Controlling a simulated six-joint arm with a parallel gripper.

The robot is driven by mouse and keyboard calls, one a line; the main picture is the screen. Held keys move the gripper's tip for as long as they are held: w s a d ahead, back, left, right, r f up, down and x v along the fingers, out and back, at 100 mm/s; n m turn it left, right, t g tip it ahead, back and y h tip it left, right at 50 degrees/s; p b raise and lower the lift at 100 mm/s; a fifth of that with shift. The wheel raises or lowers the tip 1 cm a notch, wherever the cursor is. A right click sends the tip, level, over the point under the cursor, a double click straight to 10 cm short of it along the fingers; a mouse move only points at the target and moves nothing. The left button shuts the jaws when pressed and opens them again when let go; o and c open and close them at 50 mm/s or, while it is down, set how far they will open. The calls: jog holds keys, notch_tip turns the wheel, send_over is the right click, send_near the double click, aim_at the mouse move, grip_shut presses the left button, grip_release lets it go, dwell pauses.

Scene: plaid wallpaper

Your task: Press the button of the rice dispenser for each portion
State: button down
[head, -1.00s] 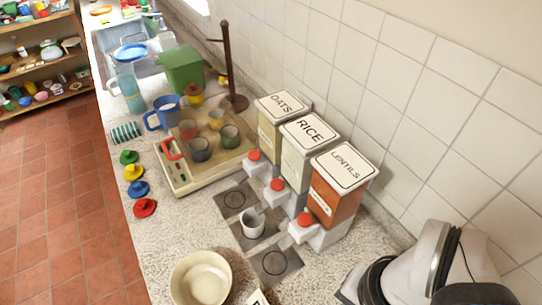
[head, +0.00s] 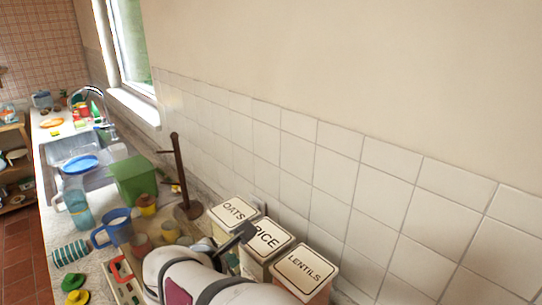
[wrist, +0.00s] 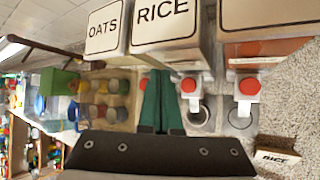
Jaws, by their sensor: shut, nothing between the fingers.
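The rice dispenser (head: 262,243) stands between the oats and lentils dispensers, its front hidden by my arm in the head view. In the wrist view, its white lid (wrist: 163,12) reads RICE and its red button (wrist: 188,85) is just right of my gripper. My gripper (wrist: 160,75) has green fingers shut together with nothing between them, apart from the button in the picture. In the head view its dark end (head: 240,236) is by the oats and rice lids. A round cup rim (wrist: 199,114) shows below the rice button; its contents are unclear.
The oats dispenser (head: 234,213) and lentils dispenser (head: 305,270) flank the rice one. The lentils button (wrist: 249,86) is to the right, above a circle-marked pad (wrist: 240,115). A RICE card (wrist: 276,158) lies lower right. A brown post (head: 182,170) and blue jug (head: 115,228) stand left.

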jog(key=shift+w, duration=0.1)
jog(key=shift+f, duration=4.45)
jog(key=shift+f, duration=0.4)
jog(key=shift+f, duration=0.7)
jog(key=shift+r, duration=1.15)
